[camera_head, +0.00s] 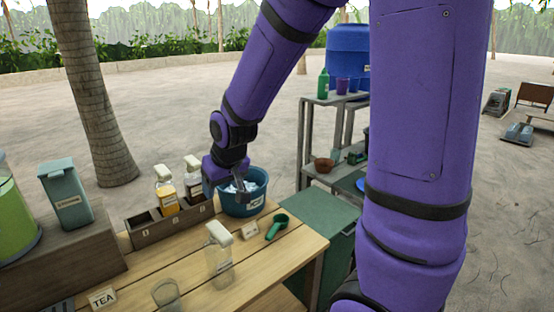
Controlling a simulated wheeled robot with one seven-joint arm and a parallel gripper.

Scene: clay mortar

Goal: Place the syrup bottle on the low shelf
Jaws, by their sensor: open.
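Pump bottles that look like syrup bottles are in view; I cannot tell which one the task means. An amber bottle (167,200) and a second bottle with a white pump top (193,182) stand in a dark wooden rack. A clear pump bottle (219,262) stands upright on the table's front part. My gripper (241,198) is at the blue bucket (246,207), to the right of the rack, open, with no bottle visibly between its fingers. A grey rack's lower shelf (318,176) stands behind to the right, partly hidden by my arm.
The wooden rack (165,234) has an empty-looking left slot. A green scoop (277,226), a small card (250,231), a glass (167,294) and a TEA sign (103,298) are on the table. A bowl (324,165) sits on the lower shelf. A palm trunk (95,100) stands behind.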

